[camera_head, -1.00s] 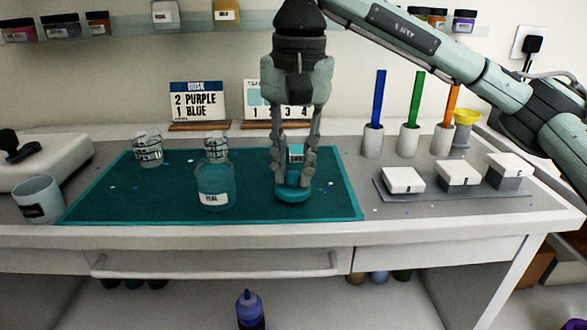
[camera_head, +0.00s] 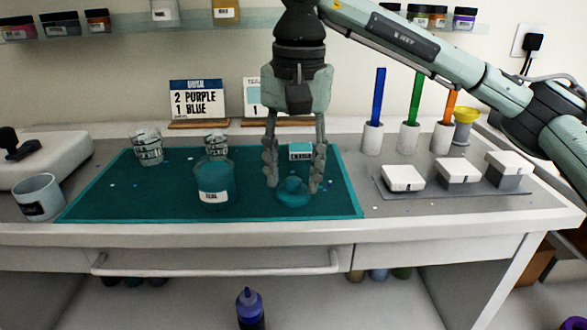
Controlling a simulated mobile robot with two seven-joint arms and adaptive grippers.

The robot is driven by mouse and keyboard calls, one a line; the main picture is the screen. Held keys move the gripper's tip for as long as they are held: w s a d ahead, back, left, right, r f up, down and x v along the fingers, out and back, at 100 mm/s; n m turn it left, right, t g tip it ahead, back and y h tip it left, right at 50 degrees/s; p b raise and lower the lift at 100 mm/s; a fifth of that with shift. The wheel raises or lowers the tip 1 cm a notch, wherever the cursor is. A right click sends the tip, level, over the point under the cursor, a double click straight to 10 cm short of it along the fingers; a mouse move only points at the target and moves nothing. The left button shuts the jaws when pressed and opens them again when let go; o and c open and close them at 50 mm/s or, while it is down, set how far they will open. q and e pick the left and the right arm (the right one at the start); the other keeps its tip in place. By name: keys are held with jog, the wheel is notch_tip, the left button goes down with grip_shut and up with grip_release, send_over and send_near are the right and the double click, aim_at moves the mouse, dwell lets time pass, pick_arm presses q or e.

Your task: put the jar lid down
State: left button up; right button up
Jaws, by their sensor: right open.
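The teal jar lid (camera_head: 294,193) lies on the teal mat (camera_head: 130,205), right of the middle. My right gripper (camera_head: 293,188) comes down over it from above. Its fingers are open, one on each side of the lid, with gaps to it. A glass jar with teal contents and a "TEAL" label (camera_head: 214,183) stands on the mat to the left of the lid. A small teal labelled thing (camera_head: 300,151) shows between the fingers, behind the lid. My left gripper is not in view.
Measuring glasses (camera_head: 147,148) stand at the mat's back left, a labelled cup (camera_head: 39,197) left of the mat. White blocks (camera_head: 403,178) sit on a grey tray at right. Coloured sticks in holders (camera_head: 373,138) stand behind. Recipe cards (camera_head: 197,100) stand at the back.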

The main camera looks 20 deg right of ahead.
aim_at(294, 182)
notch_tip(294, 182, up, 2)
jog(key=shift+r, duration=0.1)
notch_tip(294, 182, up, 4)
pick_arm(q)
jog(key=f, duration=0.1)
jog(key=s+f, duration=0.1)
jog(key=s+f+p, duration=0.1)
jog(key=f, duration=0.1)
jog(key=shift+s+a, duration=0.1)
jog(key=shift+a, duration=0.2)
pick_arm(e)
notch_tip(294, 182, up, 6)
jog(key=shift+s+d, duration=0.15)
